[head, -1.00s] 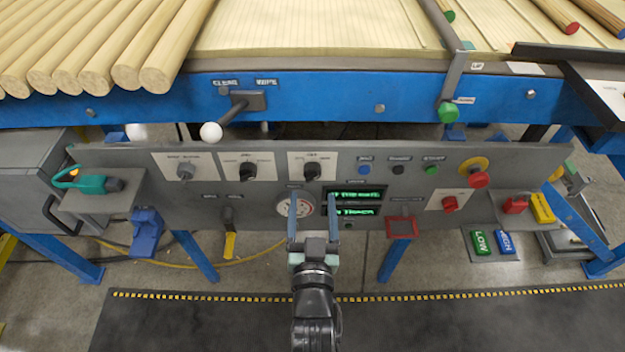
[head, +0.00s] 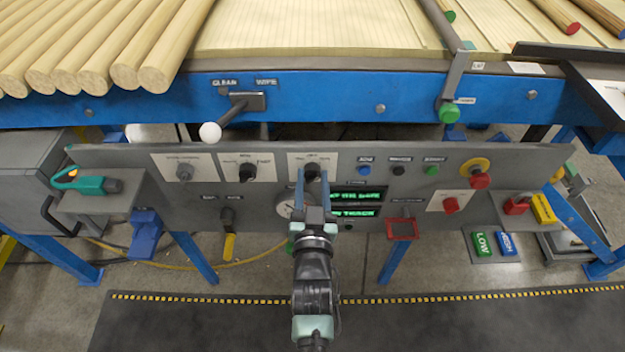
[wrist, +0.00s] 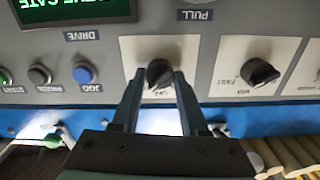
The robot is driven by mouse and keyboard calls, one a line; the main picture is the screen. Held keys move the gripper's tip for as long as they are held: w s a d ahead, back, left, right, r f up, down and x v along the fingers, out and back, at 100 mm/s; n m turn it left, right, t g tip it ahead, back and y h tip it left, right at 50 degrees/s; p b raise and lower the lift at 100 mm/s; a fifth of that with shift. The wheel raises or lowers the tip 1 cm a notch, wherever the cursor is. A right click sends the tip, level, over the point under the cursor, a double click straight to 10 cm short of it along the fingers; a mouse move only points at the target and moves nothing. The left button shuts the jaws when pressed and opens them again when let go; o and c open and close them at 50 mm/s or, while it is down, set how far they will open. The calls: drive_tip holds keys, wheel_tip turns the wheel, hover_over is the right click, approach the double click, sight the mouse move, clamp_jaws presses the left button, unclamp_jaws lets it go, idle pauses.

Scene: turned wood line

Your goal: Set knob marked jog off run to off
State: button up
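The black knob on the right-hand white plate (head: 329,160) of the panel's upper left group stands at my gripper (head: 313,174). Its lettering is too small to read surely. In the wrist view, which is upside down, this black knob (wrist: 159,73) lies between the two fingertips of my gripper (wrist: 158,76). One blue finger is on each side, very close to the knob; contact is not clear. The fingers are parted, with no sure grip. The knob's pointer direction is hard to make out.
A middle black knob (head: 246,171) and a grey knob (head: 184,172) sit to the left. Blue (head: 364,170), black and green buttons lie to the right, before a red emergency button (head: 480,181). A white-balled lever (head: 211,132) juts out above. A gauge and green displays are below.

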clamp_jaws()
drive_tip(key=n+b, duration=0.1)
drive_tip(key=n, duration=0.3)
drive_tip(key=shift+n, duration=2.3)
drive_tip(key=o, duration=0.6)
unclamp_jaws()
drive_tip(key=shift+o, duration=0.2)
drive_tip(key=shift+s, duration=0.15)
